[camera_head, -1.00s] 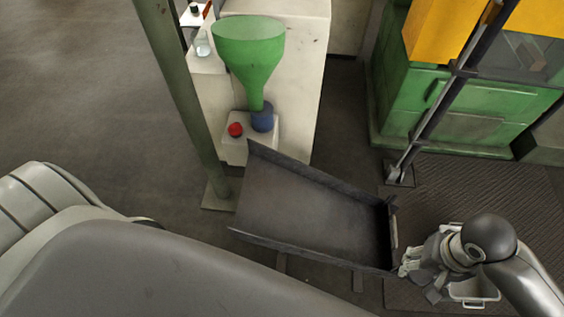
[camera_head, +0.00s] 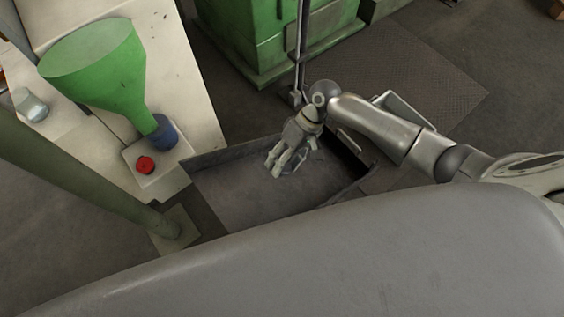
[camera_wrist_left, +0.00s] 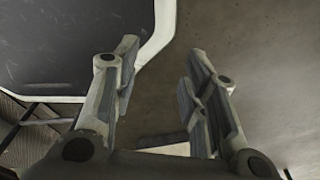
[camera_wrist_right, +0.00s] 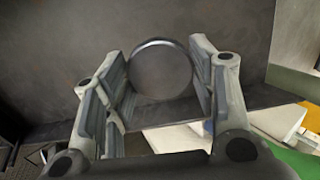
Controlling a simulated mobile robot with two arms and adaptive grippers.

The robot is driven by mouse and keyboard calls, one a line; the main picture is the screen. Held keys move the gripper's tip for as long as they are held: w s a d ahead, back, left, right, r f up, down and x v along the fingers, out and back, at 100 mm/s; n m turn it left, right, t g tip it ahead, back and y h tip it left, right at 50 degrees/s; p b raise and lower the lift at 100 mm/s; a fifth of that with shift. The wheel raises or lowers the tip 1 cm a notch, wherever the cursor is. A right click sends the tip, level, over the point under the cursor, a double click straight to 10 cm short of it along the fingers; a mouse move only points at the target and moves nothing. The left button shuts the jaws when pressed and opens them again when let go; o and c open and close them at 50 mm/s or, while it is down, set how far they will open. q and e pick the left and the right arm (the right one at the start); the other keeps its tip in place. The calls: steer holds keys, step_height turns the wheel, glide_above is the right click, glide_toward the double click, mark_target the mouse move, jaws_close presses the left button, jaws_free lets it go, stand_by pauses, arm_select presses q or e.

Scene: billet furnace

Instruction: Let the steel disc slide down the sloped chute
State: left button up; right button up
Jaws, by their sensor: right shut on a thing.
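The sloped chute (camera_head: 230,196) is a dark metal trough with raised side walls, in the middle of the head view. My right gripper (camera_head: 276,168) is over the chute's right part. In the right wrist view, the round grey steel disc (camera_wrist_right: 160,70) is between the fingers of my right gripper (camera_wrist_right: 158,92), which is shut on it. The chute floor (camera_wrist_right: 60,70) fills the background there; I cannot tell whether the disc touches it. My left gripper (camera_wrist_left: 160,85) is open and empty in the left wrist view and is outside the head view.
A green funnel (camera_head: 105,75) stands over a blue cup (camera_head: 164,133) on a pale bench, near a red button (camera_head: 145,165). A green post (camera_head: 90,175) stands left of the chute. A green cabinet (camera_head: 240,45) and a thin upright pole (camera_head: 301,50) are behind.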

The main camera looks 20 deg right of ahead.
mark_target(263, 191)
steer(key=shift+w+a+f, duration=0.2)
steer(key=shift+a+f, duration=0.05)
steer(key=shift+f, duration=0.15)
steer(key=shift+s+a+f+b, duration=0.1)
steer(key=shift+a+f+b, duration=0.25)
steer(key=shift+f+b, duration=0.25)
steer(key=b+x, duration=0.3)
steer(key=x, duration=0.1)
steer(key=shift+s+b, duration=0.1)
steer(key=shift+b, duration=0.2)
arm_select(q)
step_height(263, 191, down, 8)
steer(key=a+b, duration=0.1)
steer(key=b, duration=0.1)
steer(key=shift+r+b, duration=0.25)
steer(key=shift+b, duration=0.05)
arm_select(e)
steer(key=shift+x, duration=1.55)
steer(key=shift+a+r, duration=0.15)
steer(key=shift+a, duration=0.05)
steer(key=o, duration=1.4)
